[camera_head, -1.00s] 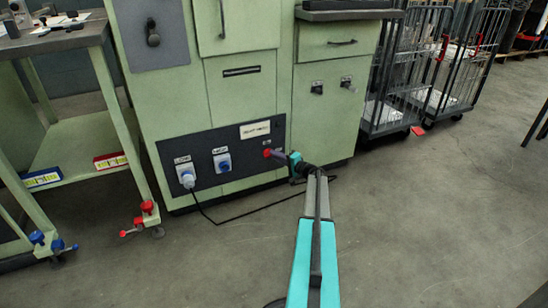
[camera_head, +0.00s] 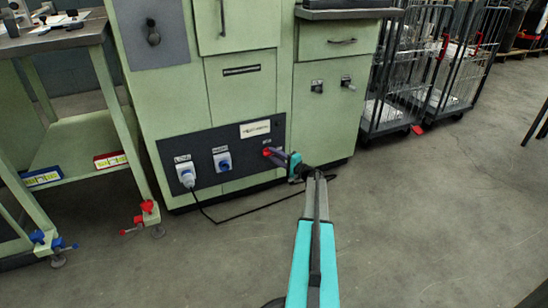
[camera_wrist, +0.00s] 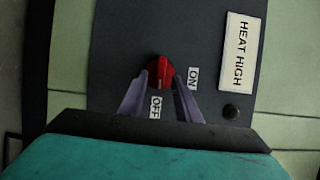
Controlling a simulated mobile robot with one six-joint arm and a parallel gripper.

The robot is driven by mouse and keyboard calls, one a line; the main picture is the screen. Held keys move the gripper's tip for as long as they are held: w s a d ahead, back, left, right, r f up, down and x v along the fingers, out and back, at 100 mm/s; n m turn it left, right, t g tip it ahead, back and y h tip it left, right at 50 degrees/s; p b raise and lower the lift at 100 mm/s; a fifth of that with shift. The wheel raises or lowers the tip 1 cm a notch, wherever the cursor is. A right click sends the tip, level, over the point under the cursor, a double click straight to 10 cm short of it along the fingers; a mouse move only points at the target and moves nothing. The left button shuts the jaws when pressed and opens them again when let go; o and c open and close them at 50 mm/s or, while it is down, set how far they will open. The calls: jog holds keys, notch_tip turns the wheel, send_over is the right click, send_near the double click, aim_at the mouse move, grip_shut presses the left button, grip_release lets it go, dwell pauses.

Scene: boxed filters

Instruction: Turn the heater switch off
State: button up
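The heater switch is a red rotary knob (camera_wrist: 160,72) on a dark panel (camera_wrist: 118,40). In the wrist view an ON label (camera_wrist: 193,78) is to its right and an OFF label (camera_wrist: 155,107) is below it. The knob's ridge seems to run roughly up and down in that view; which end points is unclear. My gripper (camera_wrist: 160,80) is at the knob, one finger on each side, the tips close to its edges. Contact cannot be made out. In the head view my gripper (camera_head: 275,156) reaches the red knob (camera_head: 267,151) at the panel's right end.
A HEAT HIGH label (camera_wrist: 237,50) and a dark round button (camera_wrist: 231,112) are right of the knob. A plug (camera_head: 185,174) with a black cable and a blue-white socket (camera_head: 222,162) are left on the panel. Wire carts (camera_head: 400,90) stand at right. Floor at right is clear.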

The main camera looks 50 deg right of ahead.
jog(key=shift+s+d, duration=0.1)
jog(key=shift+d, duration=0.05)
jog(key=shift+s, duration=0.1)
jog(key=s+p, duration=0.4)
jog(key=s, duration=0.9)
jog(key=shift+s+p, duration=0.3)
jog(key=shift+p, duration=0.05)
